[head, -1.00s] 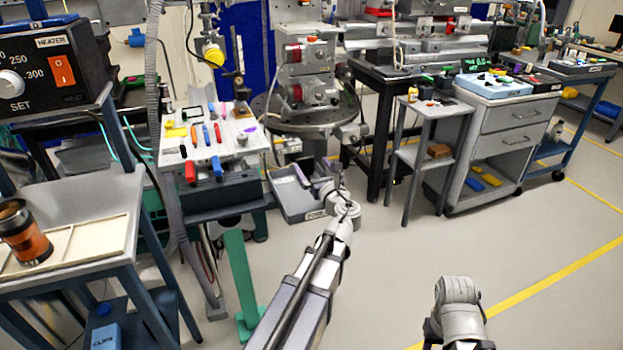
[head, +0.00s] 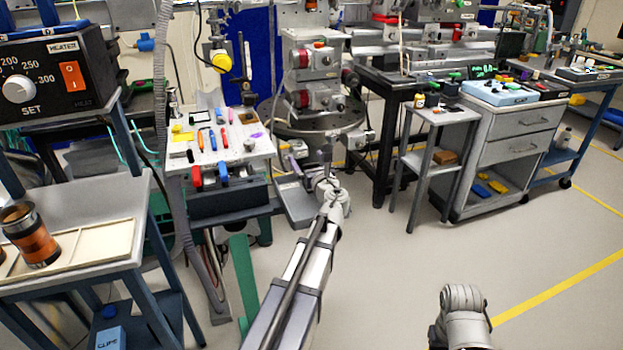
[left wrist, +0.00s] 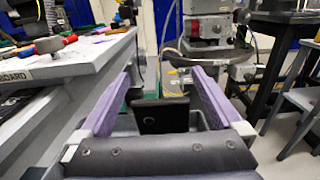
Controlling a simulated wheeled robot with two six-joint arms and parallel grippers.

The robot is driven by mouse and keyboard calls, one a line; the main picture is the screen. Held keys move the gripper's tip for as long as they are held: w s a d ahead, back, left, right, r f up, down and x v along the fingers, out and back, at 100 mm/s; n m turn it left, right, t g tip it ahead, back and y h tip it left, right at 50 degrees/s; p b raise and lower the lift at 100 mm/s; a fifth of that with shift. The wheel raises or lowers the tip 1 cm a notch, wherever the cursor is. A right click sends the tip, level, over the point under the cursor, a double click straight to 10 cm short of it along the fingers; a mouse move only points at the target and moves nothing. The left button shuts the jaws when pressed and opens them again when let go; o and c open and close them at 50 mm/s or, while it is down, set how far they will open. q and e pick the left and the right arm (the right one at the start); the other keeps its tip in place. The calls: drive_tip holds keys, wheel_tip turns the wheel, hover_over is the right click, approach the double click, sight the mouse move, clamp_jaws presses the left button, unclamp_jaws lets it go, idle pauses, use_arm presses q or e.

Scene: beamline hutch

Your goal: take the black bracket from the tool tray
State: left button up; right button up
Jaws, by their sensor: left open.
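In the left wrist view the black bracket (left wrist: 163,116) stands upright as a dark plate between my left gripper's two purple-padded fingers. My left gripper (left wrist: 164,76) is open, with a gap on either side of the plate. The bracket's lower part is hidden behind the gripper body. In the head view my left gripper (head: 311,165) is over the grey tool tray (head: 299,210), beside the tool board's table.
The tool board (head: 215,150) with several small tools is just left of the tray, its edge close to my left gripper. A round-based instrument stand (head: 318,118) rises behind. A small grey side table (head: 437,115) stands right. Open floor lies right of my left arm.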

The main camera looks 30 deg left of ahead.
use_arm(q)
clamp_jaws()
idle(0.8)
